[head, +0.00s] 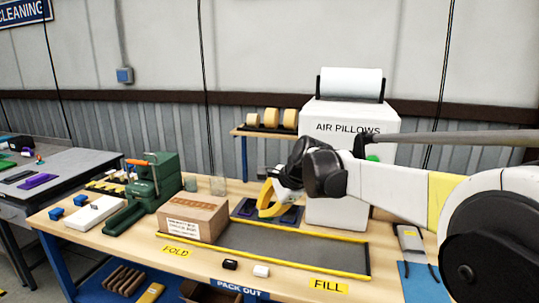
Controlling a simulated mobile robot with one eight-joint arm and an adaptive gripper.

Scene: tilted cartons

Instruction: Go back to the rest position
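My arm reaches in from the right. My gripper (267,208), with a curved yellow part at its end, is over the back of the packing bench, behind the grey mat (290,245). I cannot make out both fingers, so I cannot tell whether it is open or shut. No held object can be made out. A closed brown carton (193,217) sits on the bench to the left of my gripper. A dark blue tray-like thing (243,208) lies below and around the gripper, partly hidden by it.
A white air pillow machine (350,112) stands behind my arm. Green equipment (155,180) and a white box (95,213) are at the left of the bench. A black block (230,264) and a white block (261,271) lie at the front edge. The mat is clear.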

